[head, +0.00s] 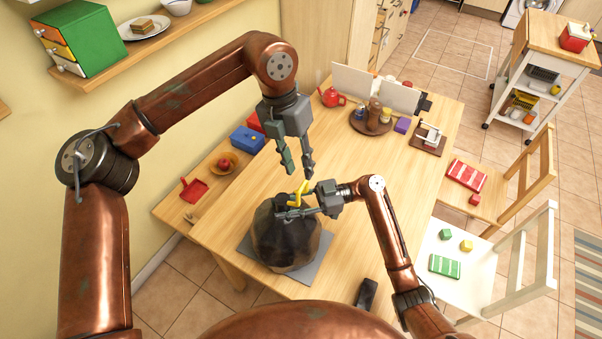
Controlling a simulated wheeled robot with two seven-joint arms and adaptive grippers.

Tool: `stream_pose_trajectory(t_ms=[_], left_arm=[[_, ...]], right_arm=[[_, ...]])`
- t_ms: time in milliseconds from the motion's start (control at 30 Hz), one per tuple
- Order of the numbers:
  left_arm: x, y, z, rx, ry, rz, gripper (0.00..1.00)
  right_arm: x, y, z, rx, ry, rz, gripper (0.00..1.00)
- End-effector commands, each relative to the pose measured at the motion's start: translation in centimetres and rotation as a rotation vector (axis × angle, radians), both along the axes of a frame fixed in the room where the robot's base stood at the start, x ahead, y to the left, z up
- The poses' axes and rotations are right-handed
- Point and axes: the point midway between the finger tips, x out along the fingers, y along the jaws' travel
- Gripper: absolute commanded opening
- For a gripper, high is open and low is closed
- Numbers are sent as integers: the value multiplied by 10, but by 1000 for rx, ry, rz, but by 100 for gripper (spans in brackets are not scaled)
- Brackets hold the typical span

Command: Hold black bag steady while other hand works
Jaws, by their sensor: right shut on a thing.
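The black bag (278,243) stands upright on a grey mat (313,262) near the table's front left corner. My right gripper (290,213) reaches in from the right and is shut at the bag's top edge. A yellow curved thing (299,194) shows at the bag's top, beside the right gripper's fingers; I cannot tell whether it sits in the bag. My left gripper (297,172) hangs above the bag and the yellow thing, fingers down, open and empty. The bag's inside is mostly hidden by the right gripper.
A round tray (358,126) with bottles, a red teapot (331,97) and a purple block (402,125) stand at the table's back. A dark object (366,293) lies at the front edge. A bench (170,208) with a blue box (247,139) is left. Chairs stand right. The table's middle is clear.

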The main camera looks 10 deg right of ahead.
Motion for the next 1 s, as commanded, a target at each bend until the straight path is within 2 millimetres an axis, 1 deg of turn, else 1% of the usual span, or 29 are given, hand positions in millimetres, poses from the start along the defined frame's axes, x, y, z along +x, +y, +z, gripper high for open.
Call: stream_pose_trajectory(t_ms=[33,200,300,400,600,1000], left_arm=[[2,2,13,0,-3,4,27],[6,7,47,-1,-3,3,27],[7,10,63,0,-2,2,27],[8,12,74,1,0,1,27],[9,13,82,1,0,0,27],[9,13,82,1,0,0,27]], right_arm=[[0,0,0,1,0,-1,15],[0,0,0,1,0,-1,15],[0,0,0,1,-1,-1,15],[0,0,0,1,-1,-1,15],[0,0,1,1,-1,-1,15],[0,0,1,1,-1,-1,15]])
